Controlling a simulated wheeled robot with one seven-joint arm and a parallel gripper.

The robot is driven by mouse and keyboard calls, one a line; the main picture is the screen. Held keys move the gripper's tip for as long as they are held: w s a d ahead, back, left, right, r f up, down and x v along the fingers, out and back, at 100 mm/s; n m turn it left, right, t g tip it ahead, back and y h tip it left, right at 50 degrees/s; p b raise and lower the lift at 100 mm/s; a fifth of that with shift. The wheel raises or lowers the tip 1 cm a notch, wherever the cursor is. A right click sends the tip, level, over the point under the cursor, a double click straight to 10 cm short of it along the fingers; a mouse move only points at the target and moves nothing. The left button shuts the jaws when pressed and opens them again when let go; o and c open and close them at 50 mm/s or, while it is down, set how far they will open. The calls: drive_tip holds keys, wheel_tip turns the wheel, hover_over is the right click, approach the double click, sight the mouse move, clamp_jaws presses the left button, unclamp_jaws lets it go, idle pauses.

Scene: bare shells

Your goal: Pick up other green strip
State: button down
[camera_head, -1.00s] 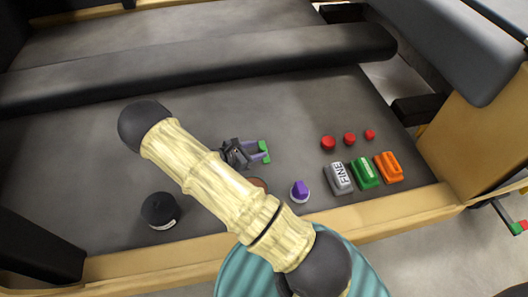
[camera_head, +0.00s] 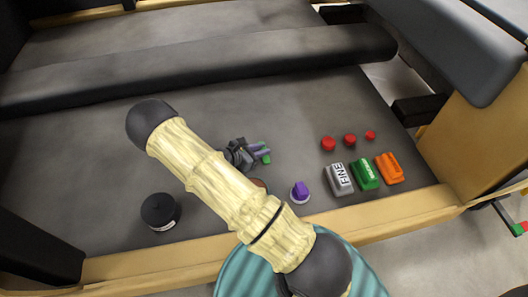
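My gripper (camera_head: 264,152) is in the middle of the grey floor panel, left of the coloured blocks, beyond my pale arm link. Its purplish fingers point right and look close together. Small green patches show at the fingertips; I cannot tell whether they are finger pads or a separate strip. Whether anything is between the fingers is too small to tell. A green block (camera_head: 365,174) with a pale label stands between a grey block (camera_head: 339,179) marked FINE and an orange block (camera_head: 389,168), well to the right of my gripper. No separate green strip is clearly visible.
Three red round pieces (camera_head: 349,140) lie behind the blocks. A purple knob (camera_head: 300,192) is left of them. A reddish-brown thing (camera_head: 260,184) is partly hidden by my arm. A black round container (camera_head: 159,211) stands at left. A padded bar (camera_head: 200,68) crosses behind; a wooden edge (camera_head: 400,209) runs in front.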

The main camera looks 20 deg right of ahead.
idle(0.3)
wheel_tip(320, 180, up, 10)
drive_tip(key=p, duration=0.2)
idle(0.3)
idle(0.4)
